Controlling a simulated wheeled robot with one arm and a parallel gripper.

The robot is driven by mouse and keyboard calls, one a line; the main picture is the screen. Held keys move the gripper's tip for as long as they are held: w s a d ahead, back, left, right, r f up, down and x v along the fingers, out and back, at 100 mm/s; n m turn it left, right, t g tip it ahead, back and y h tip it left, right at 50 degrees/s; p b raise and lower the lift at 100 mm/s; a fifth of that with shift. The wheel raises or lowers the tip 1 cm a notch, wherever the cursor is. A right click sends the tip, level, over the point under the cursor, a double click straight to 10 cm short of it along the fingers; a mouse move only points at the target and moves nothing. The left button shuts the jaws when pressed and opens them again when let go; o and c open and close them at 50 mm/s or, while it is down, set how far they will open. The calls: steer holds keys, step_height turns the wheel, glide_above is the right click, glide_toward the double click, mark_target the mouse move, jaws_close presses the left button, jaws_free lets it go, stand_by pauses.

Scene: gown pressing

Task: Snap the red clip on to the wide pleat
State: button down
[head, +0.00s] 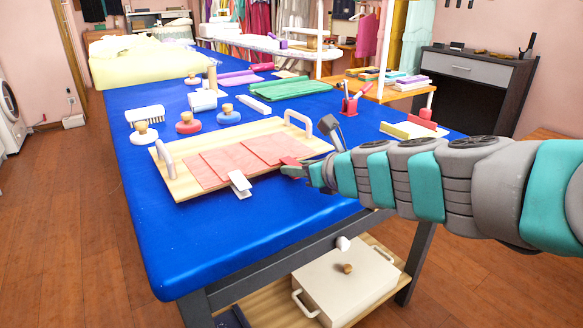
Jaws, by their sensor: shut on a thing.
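A wooden board (172,184) with two upright handles lies on the blue table and bears pink pleated fabric (222,163). The pleats lie side by side in panels of differing width; I cannot tell for sure which one is the wide pleat. My gripper (291,171) is at the board's right front edge, shut on the red clip (289,161). The clip is at the fabric's right end, partly hidden by my gripper; whether it touches the fabric is unclear. A white clip (240,183) sits at the front edge of the fabric, left of my gripper.
Several round-knobbed weights, including a red one (188,123), and a brush (145,113) stand behind the board. A red holder (349,105) stands to its right. Green folded cloth (288,88) lies farther back. The blue table's front left (185,245) is clear.

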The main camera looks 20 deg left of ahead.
steer(key=shift+w+a, duration=0.2)
steer(key=shift+w+a, duration=0.2)
steer(key=shift+a, duration=0.05)
stand_by(0.3)
steer(key=c, duration=0.5)
jaws_free()
steer(key=shift+c, duration=0.2)
steer(key=v, duration=0.6)
steer(key=shift+d+r, duration=0.1)
steer(key=shift+d, duration=0.05)
steer(key=shift+v, duration=0.85)
